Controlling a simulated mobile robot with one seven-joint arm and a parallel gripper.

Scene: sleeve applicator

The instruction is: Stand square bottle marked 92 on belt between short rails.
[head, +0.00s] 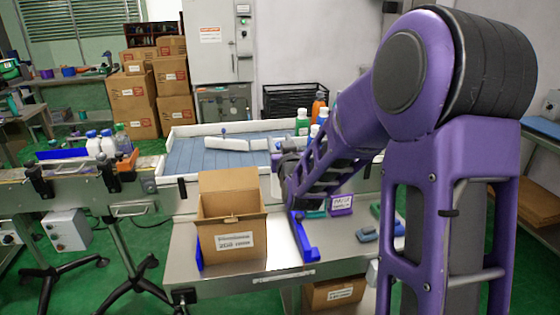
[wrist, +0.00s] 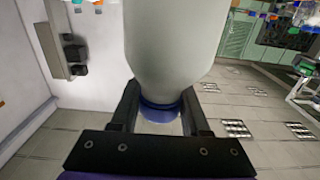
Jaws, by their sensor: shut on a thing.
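My gripper (wrist: 160,92) is shut on a pale bottle (wrist: 172,40) in the wrist view. Its fingers lie on either side of the neck, by a blue cap (wrist: 160,113). No number shows on the bottle, so I cannot tell whether it is marked 92. In the head view my arm hides the gripper and the held bottle. The belt (head: 70,169) runs along the conveyor at the left, with rails along it. White bottles with blue caps (head: 108,147) stand on the belt, beside an orange part. Several other bottles (head: 303,122) stand behind my arm.
An open cardboard box (head: 232,250) stands on the metal table (head: 285,283), left of a blue bracket (head: 304,240). A blue-grey surface with white walls (head: 190,160) lies behind it. Small parts (head: 367,234) lie at the table's right. My arm covers much of the right side.

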